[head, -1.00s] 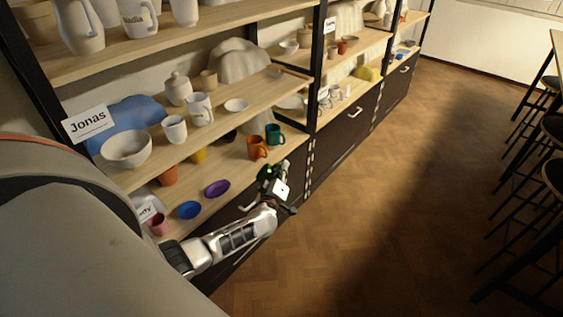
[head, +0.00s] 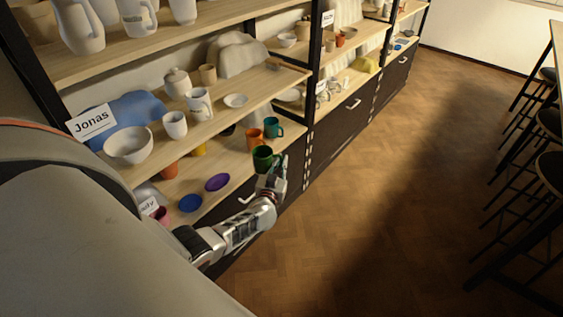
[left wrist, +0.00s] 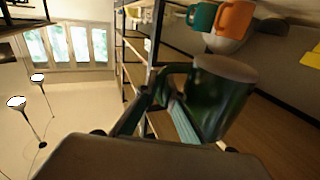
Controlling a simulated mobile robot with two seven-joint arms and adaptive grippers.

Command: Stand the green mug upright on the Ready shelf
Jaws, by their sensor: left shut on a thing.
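The green mug (head: 263,158) is held roughly upright, its open top facing up, at the front of the lower shelf. In the left wrist view the mug (left wrist: 222,98) fills the middle right, its handle towards my fingers. My left gripper (head: 270,180) is shut on it, at the handle side. The lower shelf (head: 195,179) bears a sign (head: 149,206) partly hidden by my arm; only its last letters, "dy", show. I cannot tell whether the mug's base touches the board. My right gripper is not in view.
An orange mug (head: 254,138) and a teal mug (head: 273,127) stand behind the green mug. A purple dish (head: 217,182) and a blue dish (head: 190,203) lie to its left. The shelf above, with white pottery, overhangs the back. A black post (head: 312,90) rises at right.

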